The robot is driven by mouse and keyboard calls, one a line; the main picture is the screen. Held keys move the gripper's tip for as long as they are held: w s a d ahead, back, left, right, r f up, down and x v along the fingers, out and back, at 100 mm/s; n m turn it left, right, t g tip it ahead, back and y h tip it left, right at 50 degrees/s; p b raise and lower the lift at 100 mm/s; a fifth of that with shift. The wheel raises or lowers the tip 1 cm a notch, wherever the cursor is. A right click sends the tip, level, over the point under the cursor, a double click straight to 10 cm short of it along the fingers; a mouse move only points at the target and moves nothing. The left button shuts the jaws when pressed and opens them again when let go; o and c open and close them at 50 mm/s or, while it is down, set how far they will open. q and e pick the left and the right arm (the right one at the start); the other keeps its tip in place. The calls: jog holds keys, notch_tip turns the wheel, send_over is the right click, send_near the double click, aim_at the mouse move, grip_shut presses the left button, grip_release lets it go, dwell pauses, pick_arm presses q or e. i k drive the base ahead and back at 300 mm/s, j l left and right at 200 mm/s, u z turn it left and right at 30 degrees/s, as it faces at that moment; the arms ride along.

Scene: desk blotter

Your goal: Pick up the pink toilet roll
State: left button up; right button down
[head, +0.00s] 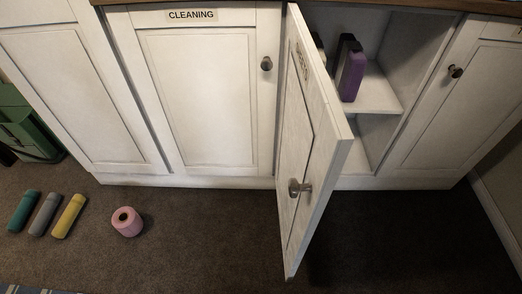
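The pink toilet roll (127,222) stands upright on the dark carpet at the lower left, with its dark centre hole facing up. It is in front of the white cabinets and apart from the other things on the floor. Neither my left gripper nor my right gripper shows in the head view.
Yellow (69,216), grey (45,214) and teal (23,212) rolls lie left of the pink one. A cabinet door (309,150) stands open into the room. A purple bottle (351,77) is on the shelf inside. A green crate (32,130) is far left. Carpet right of the pink roll is clear.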

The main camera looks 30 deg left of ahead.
aim_at(126, 220)
jog(key=u, duration=2.45)
jog(key=i+j+z, duration=0.35)
jog(key=i+j, duration=0.15)
jog(key=i+j+z, duration=0.15)
jog(key=j, duration=0.3)
jog(key=i+j+z, duration=0.3)
jog(key=j, duration=0.45)
jog(key=i+j+z, duration=0.2)
jog(key=j, duration=0.25)
jog(key=i+l, duration=0.05)
jog(key=i, duration=0.05)
